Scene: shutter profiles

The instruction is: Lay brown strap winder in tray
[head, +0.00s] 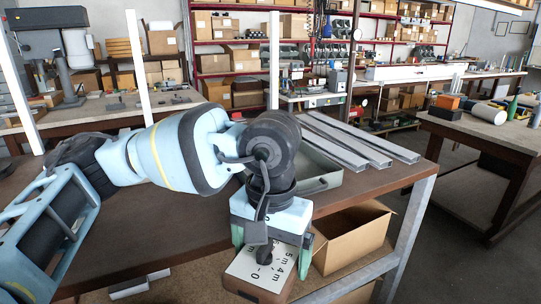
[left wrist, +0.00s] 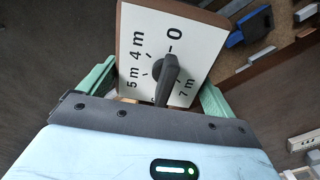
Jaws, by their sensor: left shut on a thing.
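The brown strap winder (head: 262,272) has a white face with a black dial, a dark knob and metre markings. My left gripper (head: 270,248) points down and is shut on it. In the head view the winder appears in front of the workbench's near edge. The left wrist view shows the winder's white face (left wrist: 145,45) between the green fingers. A grey-green tray (head: 322,184) lies on the bench behind my left wrist, which hides much of it. My right gripper is not in view.
Long metal profiles (head: 345,143) lie on the brown workbench (head: 385,178) behind the tray. An open cardboard box (head: 352,240) sits below the bench edge, right of the winder. The bench's right end looks clear. Another bench (head: 480,125) stands at the right.

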